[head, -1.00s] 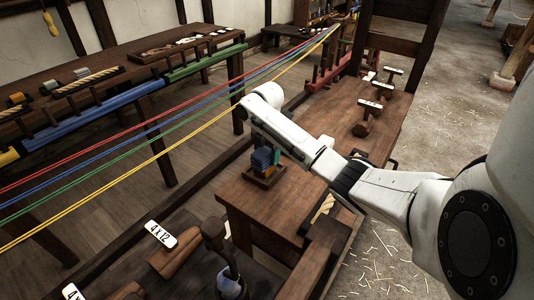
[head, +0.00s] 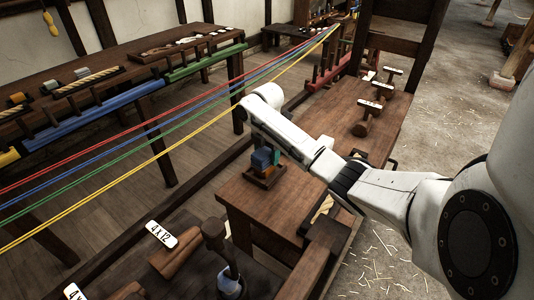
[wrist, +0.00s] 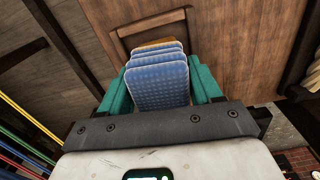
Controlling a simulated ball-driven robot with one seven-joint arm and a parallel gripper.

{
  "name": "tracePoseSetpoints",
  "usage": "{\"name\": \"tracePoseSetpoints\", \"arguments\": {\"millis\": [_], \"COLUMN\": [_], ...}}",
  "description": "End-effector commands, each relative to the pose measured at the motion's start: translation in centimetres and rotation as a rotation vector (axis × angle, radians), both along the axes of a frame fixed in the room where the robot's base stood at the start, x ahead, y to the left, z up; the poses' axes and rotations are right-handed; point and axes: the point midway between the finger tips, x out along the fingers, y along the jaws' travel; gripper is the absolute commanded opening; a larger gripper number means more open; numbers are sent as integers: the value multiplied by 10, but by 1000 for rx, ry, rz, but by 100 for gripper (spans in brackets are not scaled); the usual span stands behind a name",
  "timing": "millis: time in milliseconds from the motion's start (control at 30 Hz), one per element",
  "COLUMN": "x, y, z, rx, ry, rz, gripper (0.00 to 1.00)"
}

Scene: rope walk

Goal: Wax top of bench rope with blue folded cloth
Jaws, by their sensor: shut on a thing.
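The blue folded cloth (wrist: 158,82) stands in layers between the teal fingers of my gripper (wrist: 160,92) in the wrist view. My gripper is shut on it. In the head view the cloth (head: 262,158) and my gripper (head: 267,156) are at a small wooden tray (head: 268,178) on the near bench. Whether the cloth touches the tray cannot be told. An orange edge (wrist: 158,44) shows behind the cloth in the wrist view.
Taut red, blue, green and yellow strands (head: 150,140) run left of the bench (head: 265,205). A side table (head: 110,55) at the back left carries a tan rope (head: 92,81). Labelled wooden tools (head: 367,118) stand behind my arm. The bench's near top is clear.

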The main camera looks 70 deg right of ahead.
Motion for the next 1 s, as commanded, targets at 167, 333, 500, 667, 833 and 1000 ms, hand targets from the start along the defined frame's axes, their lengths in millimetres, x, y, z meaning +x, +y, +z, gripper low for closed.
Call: {"name": "tracePoseSetpoints", "arguments": {"millis": [167, 333, 500, 667, 833, 1000], "x": [-1, -1, -1, 0, 0, 0], "y": [1, 1, 1, 1, 0, 1], "z": [-3, -3, 1, 13, 26, 39], "rx": [3, 4, 4, 3, 2, 2], "ry": [2, 3, 3, 2, 2, 2], "rz": [0, 0, 0, 0, 0, 1], "gripper": [40, 40, 40, 40, 40, 40]}}
